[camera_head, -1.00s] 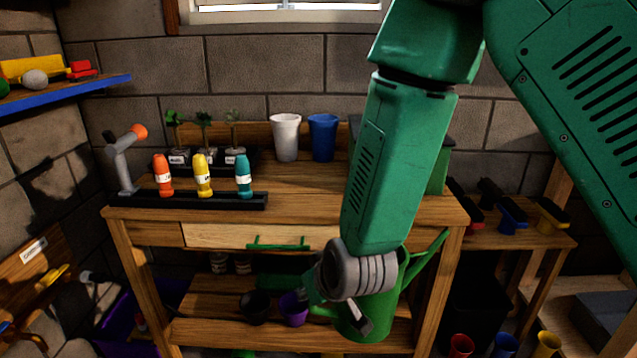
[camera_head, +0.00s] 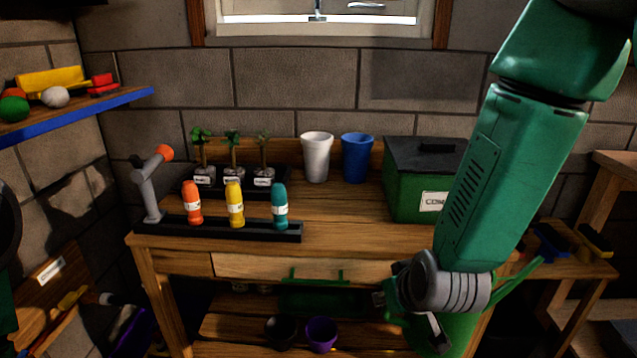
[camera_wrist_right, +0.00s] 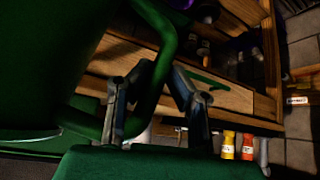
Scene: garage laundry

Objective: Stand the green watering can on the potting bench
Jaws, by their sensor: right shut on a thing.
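The green watering can (camera_head: 462,334) hangs in front of the right end of the potting bench (camera_head: 345,230), below its top. Its spout (camera_head: 522,278) points up and right; my gripper and arm hide part of its body. My right gripper (camera_head: 412,318) is shut on the can's handle. In the right wrist view, the green handle (camera_wrist_right: 165,50) passes between the two fingers of my right gripper (camera_wrist_right: 155,118), and the can's dark green body (camera_wrist_right: 45,55) fills the left. My left gripper is out of view.
On the bench top stand a tool rack with orange, yellow and teal bottles (camera_head: 235,205), seedlings (camera_head: 232,165), a white cup (camera_head: 316,158), a blue cup (camera_head: 356,158) and a green compost box (camera_head: 408,190). The middle and front right of the top are clear.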

